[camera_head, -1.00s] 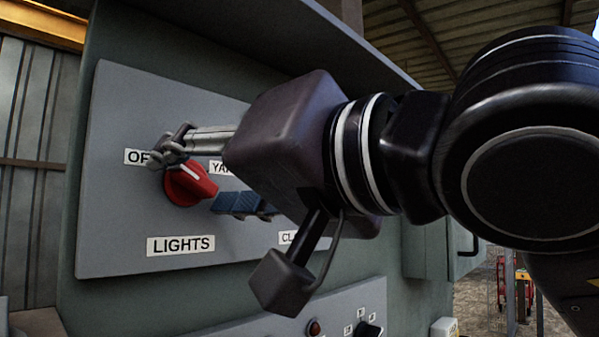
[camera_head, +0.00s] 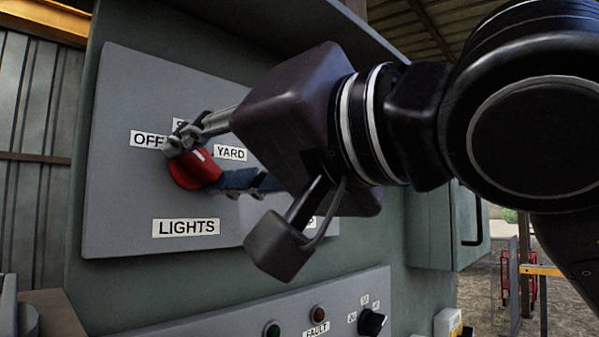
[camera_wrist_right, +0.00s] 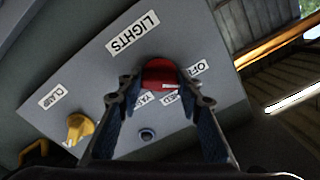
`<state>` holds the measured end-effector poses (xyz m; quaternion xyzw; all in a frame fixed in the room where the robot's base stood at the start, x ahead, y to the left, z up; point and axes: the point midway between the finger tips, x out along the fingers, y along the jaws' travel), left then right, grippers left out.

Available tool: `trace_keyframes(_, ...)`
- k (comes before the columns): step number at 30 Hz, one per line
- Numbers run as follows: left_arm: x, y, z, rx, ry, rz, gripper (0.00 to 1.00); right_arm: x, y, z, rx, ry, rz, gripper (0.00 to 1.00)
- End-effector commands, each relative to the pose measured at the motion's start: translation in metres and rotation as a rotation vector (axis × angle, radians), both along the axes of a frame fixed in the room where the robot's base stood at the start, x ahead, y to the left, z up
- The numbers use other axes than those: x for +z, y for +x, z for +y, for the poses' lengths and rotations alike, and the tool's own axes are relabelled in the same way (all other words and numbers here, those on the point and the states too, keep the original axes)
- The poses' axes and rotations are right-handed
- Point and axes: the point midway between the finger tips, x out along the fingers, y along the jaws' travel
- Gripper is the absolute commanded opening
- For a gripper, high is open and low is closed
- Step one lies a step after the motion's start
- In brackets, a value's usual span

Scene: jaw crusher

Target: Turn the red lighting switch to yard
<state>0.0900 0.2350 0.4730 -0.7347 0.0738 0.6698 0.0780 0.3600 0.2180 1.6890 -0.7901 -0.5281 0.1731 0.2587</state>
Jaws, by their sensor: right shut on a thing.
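The red lighting switch (camera_head: 186,171) is a round knob on a grey plate (camera_head: 130,95), above the LIGHTS label (camera_head: 186,227). It also shows in the wrist view (camera_wrist_right: 158,70). Labels OFF (camera_head: 147,140) and YARD (camera_head: 230,153) stand around it; a label between them is mostly hidden by a finger. A white mark shows on the knob's upper right side, between OFF and YARD; its exact heading is hard to tell. My right gripper (camera_head: 200,160) is shut on the knob, one finger on each side, as the wrist view shows (camera_wrist_right: 160,78). My left gripper is not in view.
In the wrist view a yellow knob (camera_wrist_right: 80,128) and a blue button (camera_wrist_right: 147,135) share the plate, near a CLAMP label (camera_wrist_right: 54,97). Below the plate are a green lamp (camera_head: 272,328), a red lamp (camera_head: 318,313) and a black knob (camera_head: 371,322). A hood edge overhangs the panel.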

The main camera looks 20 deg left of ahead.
Motion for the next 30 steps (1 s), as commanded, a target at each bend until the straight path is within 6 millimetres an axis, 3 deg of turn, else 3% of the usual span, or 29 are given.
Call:
trace_keyframes(15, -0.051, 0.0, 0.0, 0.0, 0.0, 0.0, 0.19, -0.003, 0.0, -0.002, -0.002, 0.18, 0.418, 0.09)
trace_keyframes(30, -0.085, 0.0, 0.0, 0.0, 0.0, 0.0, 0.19, -0.002, 0.0, -0.001, -0.001, 0.36, 0.859, 0.09)
